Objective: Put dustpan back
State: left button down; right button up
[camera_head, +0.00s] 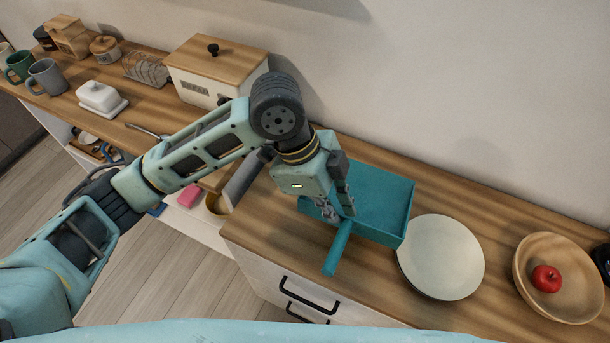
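The teal dustpan (384,196) lies on the wooden counter beside the white plate, its tray toward the wall and its handle (338,254) pointing toward the counter's front edge. My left gripper (337,213) points down at the place where the handle meets the tray. Its fingers overlap the dustpan there and hide part of it. I cannot tell whether they grip the handle or only stand around it. My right gripper is not in view.
A white plate (440,257) and a wooden bowl (527,265) with a red apple (546,279) stand right of the dustpan. A bread box (205,85), butter dish (101,97) and mugs (47,77) stand left. An open compartment below holds a pink sponge (188,196).

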pick_arm(q)
jog(key=w+a+f, duration=0.2)
jog(key=a, duration=0.1)
jog(key=w+a+f+p, duration=0.1)
jog(key=w+a+f, duration=0.1)
jog(key=a+f, duration=0.1)
jog(key=w+a+f+p, duration=0.1)
jog(key=w+a+f, duration=0.1)
jog(key=a, duration=0.1)
jog(key=shift+w+a+f, duration=0.2)
jog(key=shift+w+f, duration=0.1)
jog(key=shift+w, duration=0.05)
notch_tip(320, 180, down, 2)
jog(key=shift+f+p, duration=0.2)
jog(key=shift+p, duration=0.25)
jog(key=shift+f, duration=0.45)
jog(key=c, duration=2.3)
grip_release()
jog(key=o, duration=0.4)
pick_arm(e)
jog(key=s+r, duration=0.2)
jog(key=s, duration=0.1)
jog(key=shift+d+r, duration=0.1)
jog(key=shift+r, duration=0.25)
